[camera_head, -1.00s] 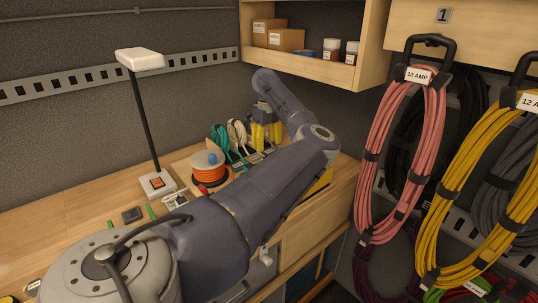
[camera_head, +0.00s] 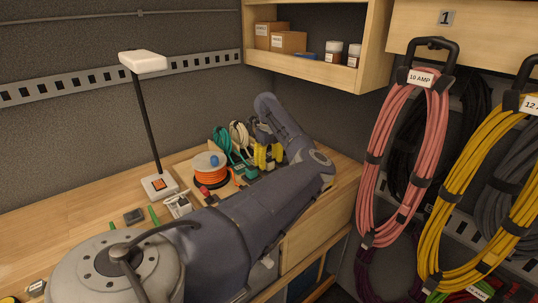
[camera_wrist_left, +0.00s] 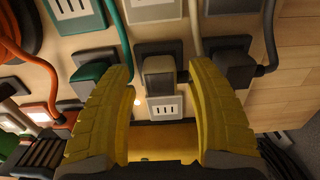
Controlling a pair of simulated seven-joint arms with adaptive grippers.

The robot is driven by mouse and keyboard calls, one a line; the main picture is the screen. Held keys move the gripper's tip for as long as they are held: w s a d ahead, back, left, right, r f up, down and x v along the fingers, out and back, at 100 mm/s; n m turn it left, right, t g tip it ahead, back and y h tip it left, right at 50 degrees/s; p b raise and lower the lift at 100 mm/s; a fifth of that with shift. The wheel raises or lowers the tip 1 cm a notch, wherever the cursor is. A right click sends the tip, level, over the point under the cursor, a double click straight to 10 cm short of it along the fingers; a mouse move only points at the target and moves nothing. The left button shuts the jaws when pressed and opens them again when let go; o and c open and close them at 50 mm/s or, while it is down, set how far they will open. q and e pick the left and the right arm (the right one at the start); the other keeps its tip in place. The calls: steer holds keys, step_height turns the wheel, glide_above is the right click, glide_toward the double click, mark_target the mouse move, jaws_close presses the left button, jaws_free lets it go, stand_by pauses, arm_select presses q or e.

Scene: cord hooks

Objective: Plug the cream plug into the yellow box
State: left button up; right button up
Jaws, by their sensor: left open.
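My left gripper (camera_head: 265,157) has yellow fingers and is over the back of the bench, among plugs and sockets. In the left wrist view the gripper (camera_wrist_left: 160,70) is open. A cream-grey plug (camera_wrist_left: 159,78) sits on a dark base between the fingertips, and I cannot see contact on either side. A white socket plate (camera_wrist_left: 164,107) lies just below it. A yellow surface (camera_wrist_left: 160,139) shows between the fingers lower down; it looks like part of the yellow box, but the fingers and palm hide most of it.
On the bench are an orange cord reel (camera_head: 210,172) and a lamp (camera_head: 145,65). Coiled pink cords (camera_head: 400,150) hang at the right.

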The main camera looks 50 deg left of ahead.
mark_target(269, 160)
arm_select(q)
steer(key=shift+f, duration=0.85)
stand_by(0.7)
jaws_close()
stand_by(0.3)
steer(key=shift+r, duration=0.15)
steer(key=shift+r, duration=2.65)
steer(key=shift+r, duration=0.25)
